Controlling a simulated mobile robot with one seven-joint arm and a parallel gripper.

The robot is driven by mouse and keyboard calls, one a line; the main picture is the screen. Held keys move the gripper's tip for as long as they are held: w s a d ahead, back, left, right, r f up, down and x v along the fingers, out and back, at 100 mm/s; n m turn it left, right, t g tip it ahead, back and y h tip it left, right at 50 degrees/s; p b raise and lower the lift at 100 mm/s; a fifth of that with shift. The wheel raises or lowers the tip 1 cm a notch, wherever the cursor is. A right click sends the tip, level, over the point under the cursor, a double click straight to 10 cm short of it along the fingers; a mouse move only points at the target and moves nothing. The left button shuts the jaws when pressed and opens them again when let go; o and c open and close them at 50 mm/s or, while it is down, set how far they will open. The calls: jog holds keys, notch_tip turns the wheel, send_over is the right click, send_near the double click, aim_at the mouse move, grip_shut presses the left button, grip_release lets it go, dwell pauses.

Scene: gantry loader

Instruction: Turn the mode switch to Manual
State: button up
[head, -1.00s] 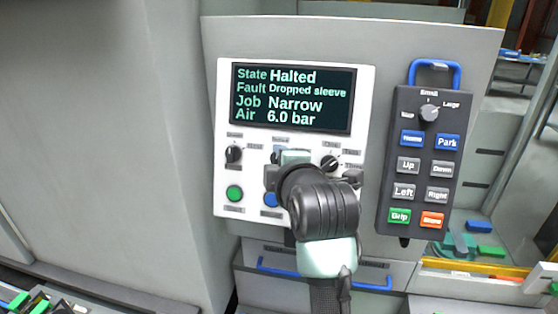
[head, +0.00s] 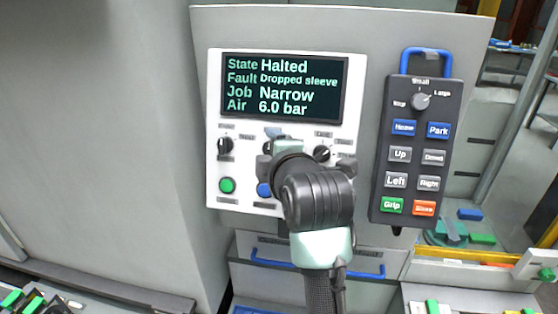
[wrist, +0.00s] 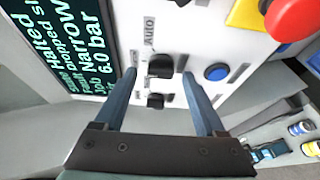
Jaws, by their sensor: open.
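The mode switch (wrist: 160,66) is a black rotary knob on the white panel, with the word Auto printed beside it in the wrist view. Which way it points is not clear. My gripper (wrist: 160,74) is open, its two blue fingers on either side of this knob. I cannot tell whether they touch it. The screen (head: 284,86) reads Halted, Dropped sleeve, Narrow, 6.0 bar.
Other black knobs sit left (head: 225,146) and right (head: 322,153) of the gripper. Below are a green button (head: 227,185) and a blue button (wrist: 216,73). A red stop button (wrist: 295,15) is close by. A button pendant (head: 415,150) hangs at the right.

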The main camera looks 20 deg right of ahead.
jog(key=b+v, duration=0.3)
jog(key=v, duration=0.9)
jog(key=shift+s, duration=0.2)
jog(key=shift+a, duration=0.1)
